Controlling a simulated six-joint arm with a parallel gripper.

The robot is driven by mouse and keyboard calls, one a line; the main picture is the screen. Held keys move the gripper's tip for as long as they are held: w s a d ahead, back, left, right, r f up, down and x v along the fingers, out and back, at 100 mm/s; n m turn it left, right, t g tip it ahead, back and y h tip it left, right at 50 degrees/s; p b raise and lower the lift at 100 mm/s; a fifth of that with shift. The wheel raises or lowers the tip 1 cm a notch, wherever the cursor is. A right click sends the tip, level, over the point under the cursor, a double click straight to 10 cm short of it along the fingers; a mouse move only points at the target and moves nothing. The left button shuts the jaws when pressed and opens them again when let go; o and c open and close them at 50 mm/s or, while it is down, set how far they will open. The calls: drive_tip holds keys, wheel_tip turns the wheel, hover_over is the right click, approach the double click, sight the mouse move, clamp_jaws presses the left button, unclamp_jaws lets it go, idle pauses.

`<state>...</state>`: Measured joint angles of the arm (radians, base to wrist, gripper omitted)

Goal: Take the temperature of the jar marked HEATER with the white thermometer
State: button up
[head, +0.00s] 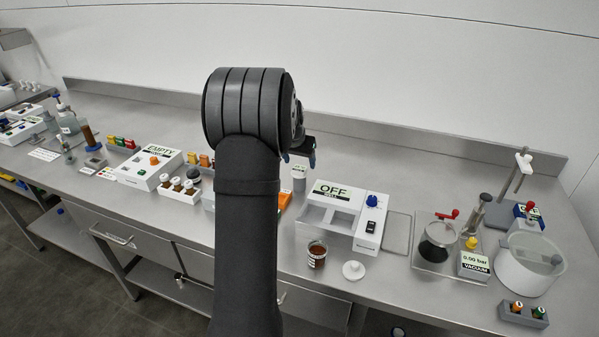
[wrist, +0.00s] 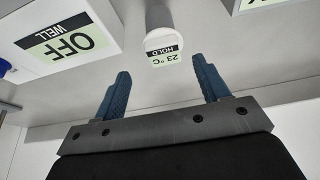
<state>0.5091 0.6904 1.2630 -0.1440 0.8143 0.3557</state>
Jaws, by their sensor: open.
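The white thermometer (head: 299,181) stands upright behind and left of the white OFF/WELL device. In the wrist view its head (wrist: 165,50) reads 23 °C, HOLD. My gripper (wrist: 161,67) is open, and the thermometer head shows between its blue fingertips with gaps at both sides; depth is unclear. In the head view my gripper (head: 299,157) is above the thermometer, partly hidden by my arm. An open jar of brown contents (head: 317,256) stands in front of the device; its label is too small to read, so I cannot tell whether it is marked HEATER.
The OFF/WELL device (head: 345,207) is close right of the thermometer. A white lid (head: 354,270) lies beside the jar. A tray with a dark flask (head: 437,243) and a large clear vessel (head: 531,262) stand farther right. My arm hides part of the bench.

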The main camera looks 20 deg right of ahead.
sight(299, 168)
drive_tip(key=x, duration=0.7)
drive_tip(key=shift+w+a+f, duration=0.2)
drive_tip(key=shift+w, duration=0.05)
drive_tip(key=c, duration=0.9)
